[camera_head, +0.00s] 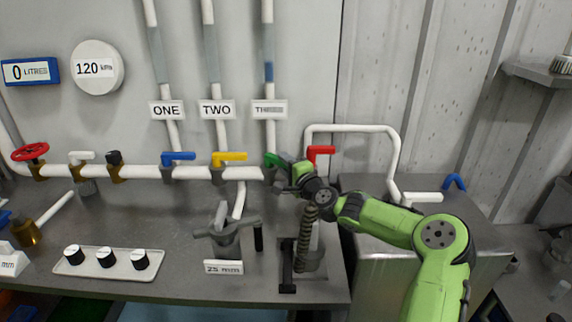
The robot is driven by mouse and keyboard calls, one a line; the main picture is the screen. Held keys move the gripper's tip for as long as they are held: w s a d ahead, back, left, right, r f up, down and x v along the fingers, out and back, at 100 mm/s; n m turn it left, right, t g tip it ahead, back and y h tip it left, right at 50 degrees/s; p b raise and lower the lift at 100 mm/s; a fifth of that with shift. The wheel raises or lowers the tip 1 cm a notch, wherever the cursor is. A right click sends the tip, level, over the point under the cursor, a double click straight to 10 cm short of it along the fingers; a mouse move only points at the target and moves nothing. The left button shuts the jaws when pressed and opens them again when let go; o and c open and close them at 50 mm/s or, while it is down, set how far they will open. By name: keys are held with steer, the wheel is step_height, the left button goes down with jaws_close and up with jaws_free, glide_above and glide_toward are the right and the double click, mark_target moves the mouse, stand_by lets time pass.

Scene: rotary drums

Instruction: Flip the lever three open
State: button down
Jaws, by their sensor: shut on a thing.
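The label for pipe three (269,110) hangs on the right one of three upright pipes. Below it, a small dark green lever (272,159) sits on the horizontal white pipe. My gripper (279,164) comes in from the right and is shut on this lever. The gripper's own wrist covers much of the lever, so its exact angle is hard to tell. The blue lever (178,156) under the ONE label and the yellow lever (230,156) under the TWO label both point right along the pipe.
A red lever (320,151) stands just right of my gripper. A grey clamp-like device (228,234) stands on the bench in front, beside a 25 mm sign (223,267). A tray with black knobs (106,262) lies at the left front.

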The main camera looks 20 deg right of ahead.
steer(key=c, duration=1.2)
jaws_free()
steer(key=shift+c, duration=0.2)
steer(key=shift+s, duration=0.1)
steer(key=s, duration=0.7)
steer(key=shift+s+d, duration=0.15)
steer(key=shift+d, duration=0.3)
